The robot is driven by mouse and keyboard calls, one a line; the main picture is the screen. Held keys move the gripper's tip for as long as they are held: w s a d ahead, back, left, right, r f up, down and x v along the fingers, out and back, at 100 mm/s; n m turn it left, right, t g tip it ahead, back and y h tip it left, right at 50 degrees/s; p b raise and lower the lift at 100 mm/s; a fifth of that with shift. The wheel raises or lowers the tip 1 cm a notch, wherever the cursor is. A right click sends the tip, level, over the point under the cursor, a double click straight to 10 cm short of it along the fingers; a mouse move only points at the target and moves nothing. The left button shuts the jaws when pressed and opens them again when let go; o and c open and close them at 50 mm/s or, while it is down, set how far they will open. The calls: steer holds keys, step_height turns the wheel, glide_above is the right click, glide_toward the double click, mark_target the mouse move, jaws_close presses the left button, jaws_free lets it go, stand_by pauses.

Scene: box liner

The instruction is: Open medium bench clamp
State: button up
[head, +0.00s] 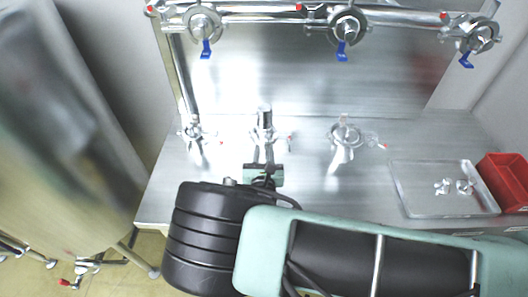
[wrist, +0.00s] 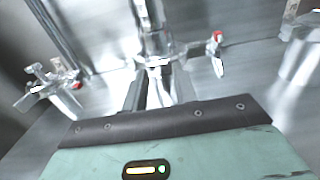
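Three shiny metal clamp fittings stand along the bench: a left one (head: 192,132), a middle one (head: 264,122) and a right one (head: 345,133). I cannot tell by size which is the medium one. My gripper (head: 264,168) is just in front of the middle one. In the wrist view that middle clamp (wrist: 156,60) is straight ahead, with a red-tipped handle (wrist: 217,38) sticking out to its right. My gripper's dark fingers (wrist: 160,90) are apart, with no object clearly held between them. Whether they touch the clamp is unclear. The left clamp (wrist: 48,85) also shows.
A metal pipe with several blue-handled valves (head: 342,50) runs above the bench (head: 300,190). A shallow tray (head: 420,200) holding small metal parts and a red bin (head: 505,180) are at the right. A large metal vessel (head: 50,140) stands left.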

jaws_close()
